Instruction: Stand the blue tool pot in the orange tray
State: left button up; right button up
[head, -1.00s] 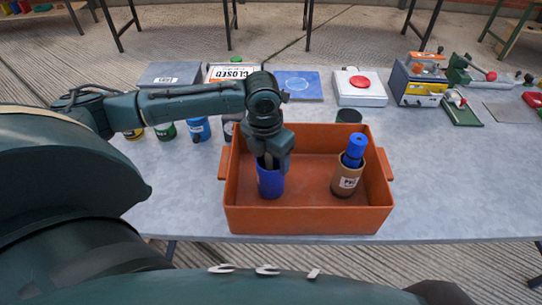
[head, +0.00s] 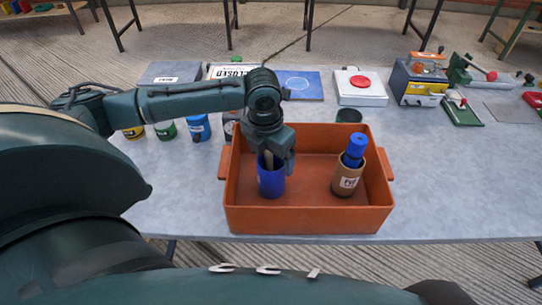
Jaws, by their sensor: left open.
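The blue tool pot (head: 271,183) stands upright inside the orange tray (head: 310,220), in its left half. My right gripper is not in view.
Yellow, green and blue small pots (head: 198,128) stand left of the tray under my left arm. A dark round pot (head: 349,116) is just behind the tray. A white box with a red disc (head: 360,88) and bench tools stand farther back. The table's right front is clear.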

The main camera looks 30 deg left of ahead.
pick_arm(q)
notch_tip(320, 180, up, 11)
jog(key=s, duration=0.1)
jog(key=shift+s+r, duration=0.15)
jog(key=shift+a, duration=0.1)
dwell(0.3)
